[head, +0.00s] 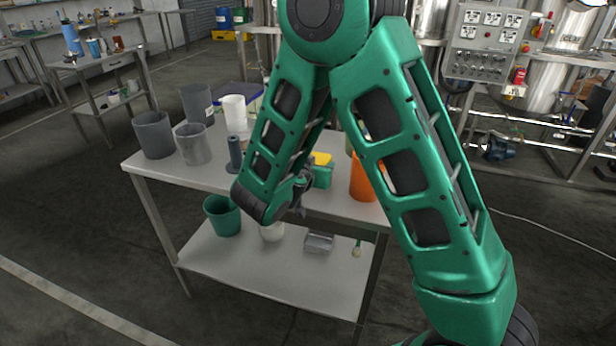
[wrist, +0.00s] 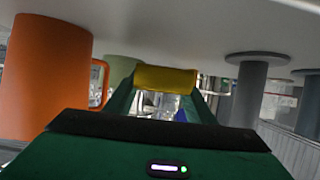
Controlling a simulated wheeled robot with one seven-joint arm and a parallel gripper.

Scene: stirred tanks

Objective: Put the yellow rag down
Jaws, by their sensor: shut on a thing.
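The yellow rag (wrist: 165,78) is a small folded piece held across the tips of my green gripper (wrist: 165,92) in the wrist view, where the picture is upside down. In the head view the rag (head: 322,158) shows as a yellow patch just beyond my gripper (head: 321,166), at the front part of the steel table (head: 225,180). My gripper is shut on the rag. It is over or close to the tabletop; I cannot tell whether the rag touches it. My arm hides part of the table behind it.
An orange jug (head: 362,180) stands close to the right of my gripper. A flanged grey cylinder (head: 235,155), grey jug (head: 194,145), dark bucket (head: 153,135) and white container (head: 234,112) stand on the left. The lower shelf holds a green bucket (head: 222,215) and metal scoop (head: 318,242).

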